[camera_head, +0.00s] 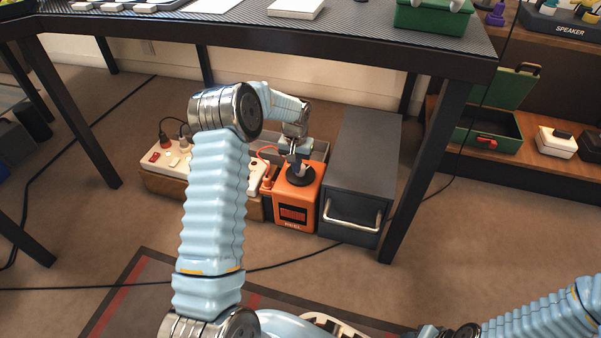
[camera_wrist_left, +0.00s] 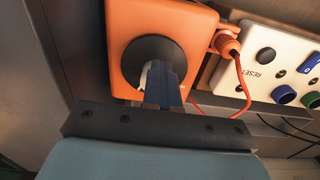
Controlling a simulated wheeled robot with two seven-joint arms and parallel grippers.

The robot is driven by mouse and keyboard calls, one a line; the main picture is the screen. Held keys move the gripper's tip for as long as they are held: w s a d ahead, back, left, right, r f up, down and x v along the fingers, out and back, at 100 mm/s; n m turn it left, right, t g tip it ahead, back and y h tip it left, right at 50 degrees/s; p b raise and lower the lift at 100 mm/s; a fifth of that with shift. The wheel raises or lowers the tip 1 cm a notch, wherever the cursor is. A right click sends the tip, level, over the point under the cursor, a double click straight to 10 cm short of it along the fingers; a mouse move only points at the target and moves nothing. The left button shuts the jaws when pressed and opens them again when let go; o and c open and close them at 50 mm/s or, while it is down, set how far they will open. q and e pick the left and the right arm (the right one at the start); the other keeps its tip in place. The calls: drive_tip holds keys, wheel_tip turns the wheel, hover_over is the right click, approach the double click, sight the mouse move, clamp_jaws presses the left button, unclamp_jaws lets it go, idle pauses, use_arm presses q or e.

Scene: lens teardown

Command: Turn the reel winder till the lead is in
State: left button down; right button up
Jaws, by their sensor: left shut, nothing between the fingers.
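The orange reel box (camera_head: 298,200) stands on the floor under the table, with a black round winder (camera_head: 300,176) on top. My left gripper (camera_head: 293,160) reaches down over the winder. In the left wrist view the gripper (camera_wrist_left: 160,82) is shut, its fingertips at a small pale part on the black winder (camera_wrist_left: 153,62); whether they touch it I cannot tell. A thin red lead (camera_head: 268,149) shows beside the reel box. In the left wrist view an orange plug end (camera_wrist_left: 228,44) sits by the box's side, with the lead (camera_wrist_left: 236,85) hanging from it. My right gripper is not seen.
A white switch panel (camera_head: 168,160) stands left of the reel box, and a dark drawer cabinet (camera_head: 357,175) stands close on its right. The table edge (camera_head: 300,50) and its leg (camera_head: 425,170) bound the space. Black cables cross the floor.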

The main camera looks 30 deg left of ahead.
sight(293, 180)
use_arm(q)
drive_tip(key=shift+s+a+f, duration=0.5)
drive_tip(key=shift+s+f, duration=0.25)
drive_tip(key=shift+s, duration=0.15)
drive_tip(key=shift+r+p, duration=0.4)
drive_tip(key=r+p, duration=0.1)
drive_tip(key=r, duration=0.1)
drive_tip(key=r+p, duration=0.2)
drive_tip(key=r, duration=0.1)
drive_tip(key=shift+w+d+r, duration=0.15)
drive_tip(key=shift+w+r, duration=0.1)
drive_tip(key=shift+r, duration=0.05)
